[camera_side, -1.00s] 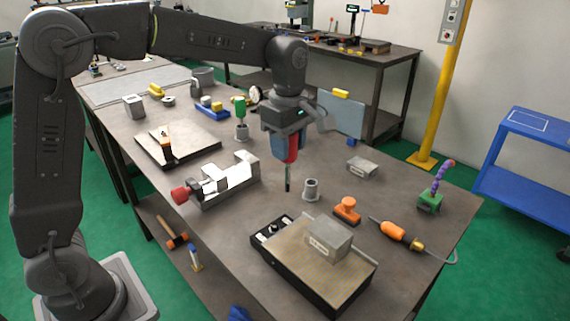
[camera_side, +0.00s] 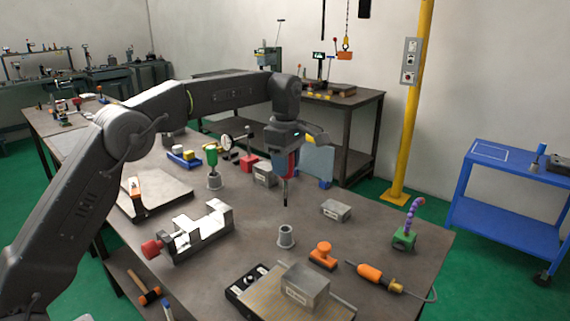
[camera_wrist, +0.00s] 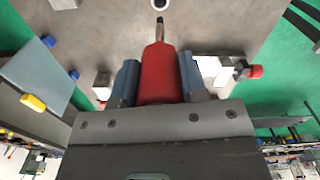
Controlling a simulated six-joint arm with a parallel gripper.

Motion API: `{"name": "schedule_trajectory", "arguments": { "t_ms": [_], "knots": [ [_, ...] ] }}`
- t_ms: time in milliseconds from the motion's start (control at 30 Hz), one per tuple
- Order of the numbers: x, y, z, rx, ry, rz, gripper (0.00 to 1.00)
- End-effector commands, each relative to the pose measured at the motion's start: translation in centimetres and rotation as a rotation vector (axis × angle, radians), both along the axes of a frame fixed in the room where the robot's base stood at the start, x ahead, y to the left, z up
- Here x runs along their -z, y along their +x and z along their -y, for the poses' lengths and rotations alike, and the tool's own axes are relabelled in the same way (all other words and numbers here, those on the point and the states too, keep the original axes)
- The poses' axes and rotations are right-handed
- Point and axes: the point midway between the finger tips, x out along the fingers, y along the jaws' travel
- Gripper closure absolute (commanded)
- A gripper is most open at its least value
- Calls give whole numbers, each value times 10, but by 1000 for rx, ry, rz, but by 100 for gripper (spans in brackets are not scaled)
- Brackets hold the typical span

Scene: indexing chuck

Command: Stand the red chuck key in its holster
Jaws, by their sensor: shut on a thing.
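My gripper (camera_side: 284,160) is shut on the red handle of the chuck key (camera_side: 291,164), and its two blue fingers flank the handle in the wrist view (camera_wrist: 160,80). The key hangs upright with its dark metal shaft pointing down, clear of the bench. A grey, open-topped cylindrical holster (camera_side: 286,237) stands empty on the bench, below the shaft tip in the side picture. In the wrist view, the holster's round mouth (camera_wrist: 160,4) is at the top edge, partly cut off, just beyond the shaft tip. The tip and holster look apart.
A vise (camera_side: 200,228) stands left of the holster, an orange-handled stamp (camera_side: 323,256) right, and a plate with a grey block (camera_side: 304,287) in front. A green-handled tool stands in another grey cup (camera_side: 214,182) behind. A grey block (camera_side: 336,210) lies right.

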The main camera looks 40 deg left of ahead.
Motion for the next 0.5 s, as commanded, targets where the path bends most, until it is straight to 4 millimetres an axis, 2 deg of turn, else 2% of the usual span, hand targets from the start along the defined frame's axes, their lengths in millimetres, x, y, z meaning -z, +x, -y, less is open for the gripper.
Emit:
{"name": "schedule_trajectory", "arguments": {
  "t_ms": [233,500],
  "knots": [
    [8,0,0,0,0,0,89],
    [32,0,0,0,0,-1,89]
  ]
}}
